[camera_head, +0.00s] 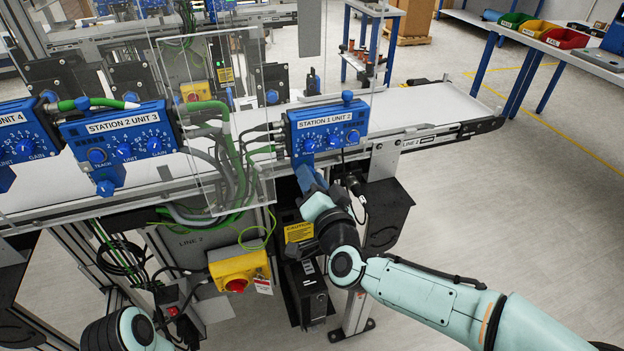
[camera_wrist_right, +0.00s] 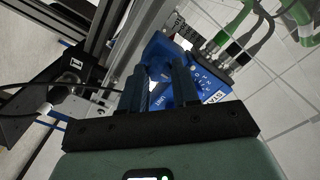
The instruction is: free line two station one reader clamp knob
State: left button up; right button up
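The blue reader labelled STATION 1 UNIT 2 (camera_head: 327,122) is mounted at the front edge of the line 2 conveyor. Small dials show on its face, and a blue knob (camera_head: 348,96) stands on its top. My right gripper (camera_head: 306,172) is just below the reader's lower left part and hides what is under it there. In the right wrist view its two fingers (camera_wrist_right: 160,88) stand apart, pointing at the blue reader (camera_wrist_right: 205,88). Blue surface shows between and beyond the fingers; I cannot tell whether they touch a clamp knob. My left gripper is out of view.
A clear panel (camera_head: 205,130) stands left of the reader, with green and grey cables around it. The STATION 2 UNIT 3 reader (camera_head: 122,138) is further left. A yellow box with a red knob (camera_head: 240,270) sits below. Floor at the right is clear.

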grip_shut()
pick_arm(q)
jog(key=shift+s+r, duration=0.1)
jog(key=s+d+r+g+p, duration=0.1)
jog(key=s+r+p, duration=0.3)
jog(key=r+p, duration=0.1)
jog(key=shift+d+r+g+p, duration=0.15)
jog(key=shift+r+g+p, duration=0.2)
jog(key=shift+p, duration=0.35)
pick_arm(e)
jog(key=shift+a+n, duration=0.1)
jog(key=shift+n, duration=9.7)
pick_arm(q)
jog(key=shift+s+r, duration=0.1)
